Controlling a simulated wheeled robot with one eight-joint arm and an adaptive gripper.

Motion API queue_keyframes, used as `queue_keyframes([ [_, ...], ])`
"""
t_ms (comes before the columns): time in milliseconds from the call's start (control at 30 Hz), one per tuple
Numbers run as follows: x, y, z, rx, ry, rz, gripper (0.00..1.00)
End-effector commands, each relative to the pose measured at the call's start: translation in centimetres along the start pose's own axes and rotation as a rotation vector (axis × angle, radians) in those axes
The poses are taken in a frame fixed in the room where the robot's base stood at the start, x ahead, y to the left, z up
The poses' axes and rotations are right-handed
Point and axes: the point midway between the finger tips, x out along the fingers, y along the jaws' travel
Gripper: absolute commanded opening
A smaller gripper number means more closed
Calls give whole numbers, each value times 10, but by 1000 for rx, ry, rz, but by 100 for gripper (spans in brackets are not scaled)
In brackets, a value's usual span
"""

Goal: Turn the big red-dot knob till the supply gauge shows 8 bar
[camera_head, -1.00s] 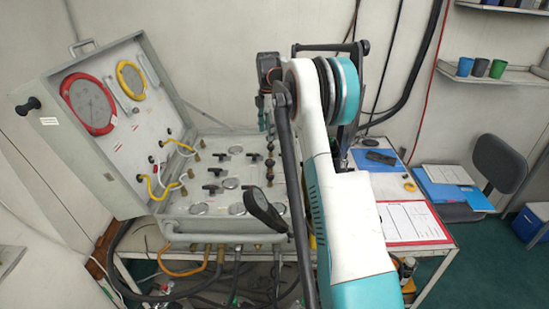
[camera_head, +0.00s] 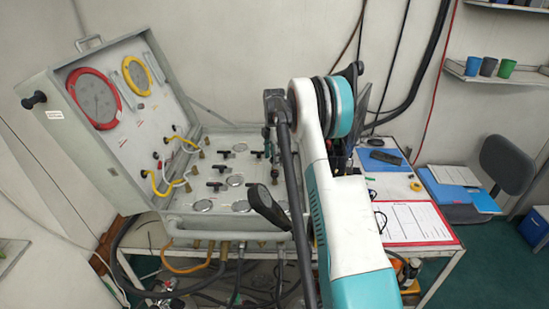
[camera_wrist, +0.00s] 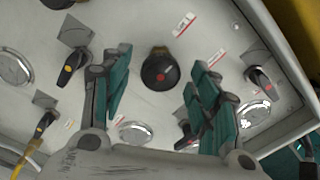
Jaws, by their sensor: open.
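The big black knob with a red dot (camera_wrist: 160,70) stands on the pale panel in the wrist view. My gripper (camera_wrist: 160,98) is open, its teal fingers to the left and right of the knob's line and nearer the camera; the knob appears between them, not gripped. In the head view my gripper (camera_head: 268,142) is over the right part of the panel, partly behind my arm, and I cannot make out the big knob there. A red-rimmed gauge (camera_head: 94,98) and a smaller yellow-rimmed gauge (camera_head: 135,74) sit in the raised lid. Their readings are too small to tell.
Smaller black handles stand around the knob, including one at the left (camera_wrist: 72,66) and one at the right (camera_wrist: 262,80). Silver round fittings (camera_wrist: 135,132) lie between them. The case's side wall (camera_wrist: 280,50) rises at the right. A clipboard (camera_head: 413,222) lies on the table.

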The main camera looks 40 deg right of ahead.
Motion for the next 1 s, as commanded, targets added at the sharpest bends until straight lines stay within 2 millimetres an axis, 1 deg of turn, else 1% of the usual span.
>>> queue_keyframes([
  [233,1,0,0,0,0,0,55],
  [267,1,0,0,0,0,0,51],
  [300,1,0,0,0,0,0,42],
  [367,1,0,0,0,0,0,28],
  [400,1,0,0,0,0,0,19],
  [433,1,0,0,0,0,0,12],
  [467,1,0,0,0,0,0,11],
  [767,1,0,0,21,0,0,11],
  [1000,1,0,0,131,1,1,11],
])
